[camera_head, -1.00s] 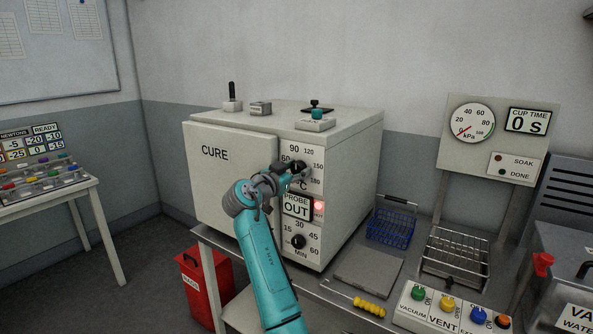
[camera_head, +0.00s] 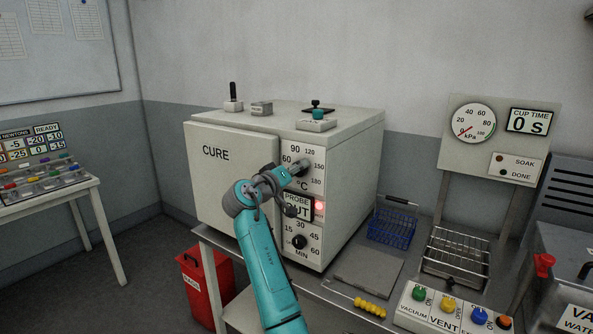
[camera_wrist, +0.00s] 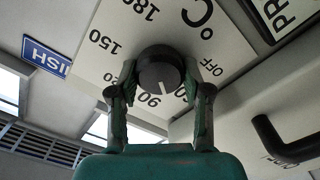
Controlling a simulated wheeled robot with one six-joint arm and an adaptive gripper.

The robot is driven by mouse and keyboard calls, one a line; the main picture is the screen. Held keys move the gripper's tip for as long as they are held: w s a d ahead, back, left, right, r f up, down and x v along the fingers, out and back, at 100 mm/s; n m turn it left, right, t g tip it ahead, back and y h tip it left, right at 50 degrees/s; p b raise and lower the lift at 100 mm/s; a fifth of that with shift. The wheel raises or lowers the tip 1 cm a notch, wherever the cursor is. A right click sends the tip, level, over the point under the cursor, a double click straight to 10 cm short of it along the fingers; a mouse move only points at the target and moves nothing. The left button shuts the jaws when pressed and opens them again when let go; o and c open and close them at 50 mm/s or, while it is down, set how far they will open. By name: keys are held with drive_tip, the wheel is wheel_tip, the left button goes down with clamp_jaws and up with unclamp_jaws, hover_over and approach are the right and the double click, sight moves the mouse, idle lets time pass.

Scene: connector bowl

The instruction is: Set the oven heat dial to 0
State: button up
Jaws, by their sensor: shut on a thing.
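The oven heat dial is a dark round knob (camera_wrist: 160,72) with a white pointer line, on a white panel marked in °C. In the wrist view its line points down and slightly right, close to the 90 mark. OFF shows to the right of the knob, and 120, 150 and 180 to the left and above. I see no plain 0 mark. My gripper (camera_wrist: 160,90) is shut on the knob, one finger on each side. In the head view my gripper (camera_head: 291,174) reaches the upper panel of the CURE oven (camera_head: 350,170) and mostly hides the dial.
A minutes dial (camera_head: 298,242) sits lower on the oven front. The PROBE display (camera_head: 296,197), beside a lit red lamp (camera_head: 319,205), is partly covered by my wrist. A blue basket (camera_head: 392,228) and wire rack (camera_head: 457,255) stand on the bench to the right.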

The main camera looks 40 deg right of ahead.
drive_tip(key=n, duration=0.7)
drive_tip(key=shift+f, duration=0.15)
drive_tip(key=n, duration=0.6)
drive_tip(key=shift+f+n, duration=0.1)
drive_tip(key=shift+n, duration=0.3)
drive_tip(key=o, duration=1.2)
drive_tip(key=shift+c, duration=0.2)
drive_tip(key=v, duration=1.2)
